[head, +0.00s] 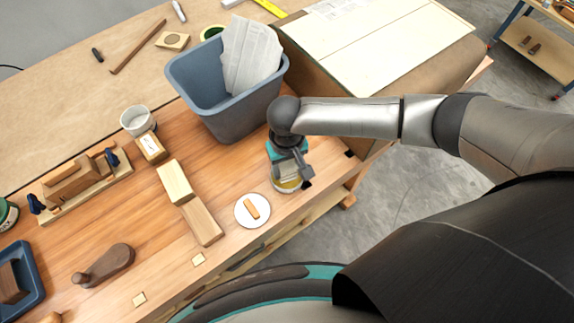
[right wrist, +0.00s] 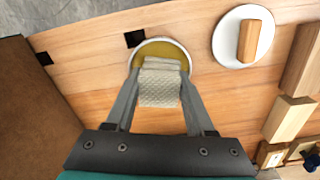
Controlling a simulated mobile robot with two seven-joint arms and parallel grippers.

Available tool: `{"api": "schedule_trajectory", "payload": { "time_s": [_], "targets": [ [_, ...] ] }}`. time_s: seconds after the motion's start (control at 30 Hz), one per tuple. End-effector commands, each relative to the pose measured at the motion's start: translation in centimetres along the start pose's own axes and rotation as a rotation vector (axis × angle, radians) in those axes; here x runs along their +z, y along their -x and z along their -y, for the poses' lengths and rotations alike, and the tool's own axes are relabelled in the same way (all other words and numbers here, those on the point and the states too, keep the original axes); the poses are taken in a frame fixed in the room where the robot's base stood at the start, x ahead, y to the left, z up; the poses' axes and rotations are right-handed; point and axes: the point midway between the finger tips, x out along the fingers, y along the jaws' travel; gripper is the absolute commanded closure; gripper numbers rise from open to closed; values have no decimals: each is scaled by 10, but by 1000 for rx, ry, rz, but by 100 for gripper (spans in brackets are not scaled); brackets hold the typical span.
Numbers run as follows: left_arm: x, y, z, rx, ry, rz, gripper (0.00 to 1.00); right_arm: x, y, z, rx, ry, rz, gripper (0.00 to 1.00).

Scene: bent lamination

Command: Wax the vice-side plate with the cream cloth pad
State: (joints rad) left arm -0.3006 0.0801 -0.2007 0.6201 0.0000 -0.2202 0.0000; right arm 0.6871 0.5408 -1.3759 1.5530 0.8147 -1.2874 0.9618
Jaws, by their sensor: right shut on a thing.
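My right gripper (head: 290,180) points down at the bench's front edge and is shut on the cream cloth pad (right wrist: 158,88), a quilted pad between its fingers. A round tin of yellow wax (head: 287,186) lies under the pad; its yellow surface (right wrist: 176,50) shows around the pad's far end. I cannot tell whether the pad touches the wax. I cannot tell which thing is the vice-side plate. A white round dish (head: 240,214) with a small wooden block (head: 252,209) on it lies left of the tin. My left gripper is not in view.
A pale block (head: 175,182) and a browner block (head: 202,222) lie left of the dish. A blue-grey bin (head: 228,122) stands behind my right gripper, beside a large box (head: 385,45). A wooden clamp-like fixture (head: 85,183), white cup (head: 136,120) and wooden tool (head: 105,265) are farther left.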

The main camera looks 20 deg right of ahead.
Motion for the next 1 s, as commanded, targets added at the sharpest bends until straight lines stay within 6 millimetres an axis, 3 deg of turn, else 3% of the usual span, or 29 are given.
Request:
{"api": "schedule_trajectory", "payload": {
  "time_s": [1.0],
  "targets": [
    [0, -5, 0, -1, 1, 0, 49, 0, -9, 0, -1, -1, 0, 90]
  ]
}}
